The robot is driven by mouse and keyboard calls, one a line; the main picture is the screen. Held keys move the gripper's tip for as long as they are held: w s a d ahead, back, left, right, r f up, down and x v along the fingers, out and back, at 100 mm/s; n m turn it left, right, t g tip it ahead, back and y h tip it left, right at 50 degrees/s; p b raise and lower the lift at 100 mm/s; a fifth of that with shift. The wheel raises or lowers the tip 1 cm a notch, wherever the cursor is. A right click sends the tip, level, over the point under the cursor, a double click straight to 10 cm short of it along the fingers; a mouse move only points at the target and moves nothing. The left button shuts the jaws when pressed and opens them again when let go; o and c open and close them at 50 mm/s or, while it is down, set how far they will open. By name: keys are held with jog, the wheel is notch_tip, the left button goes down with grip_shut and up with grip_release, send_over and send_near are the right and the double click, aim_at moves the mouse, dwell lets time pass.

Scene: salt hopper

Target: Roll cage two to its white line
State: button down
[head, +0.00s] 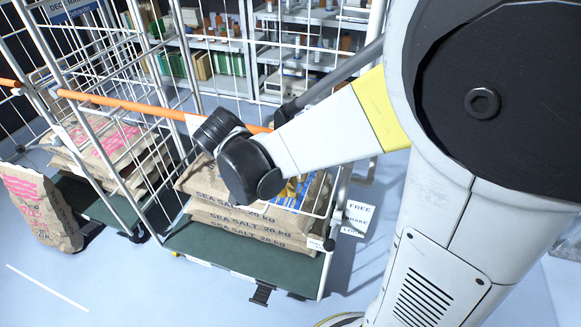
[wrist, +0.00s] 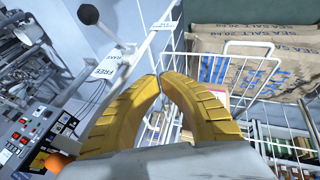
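A wire roll cage (head: 327,255) with a green deck and stacked sea salt sacks (head: 250,222) stands mid-picture in the head view. A second cage (head: 95,198) stands to its left, also carrying sacks. I cannot read which is cage two. A short white line (head: 47,288) lies on the floor at lower left. In the wrist view my gripper (wrist: 160,77) has its yellow fingertips together, close to white cage wires. I see nothing clearly held between them. In the head view my wrist hides the gripper.
A salt sack (head: 40,208) stands on the floor left of the left cage. A FREE/BRAKE/LOCK label (head: 357,216) is right of the middle cage. A black pedal (head: 262,294) sits under its front edge. Shelves (head: 310,55) stand behind. Floor at lower left is mostly clear.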

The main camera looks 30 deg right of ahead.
jog(key=s+d+f+m+g+h+b, duration=0.1)
jog(key=s+d+f+m+b, duration=0.1)
jog(key=d+f+b, duration=0.3)
jog(key=s+x, duration=0.1)
jog(key=x, duration=0.5)
jog(key=shift+d, duration=0.4)
jog(key=shift+s, duration=0.1)
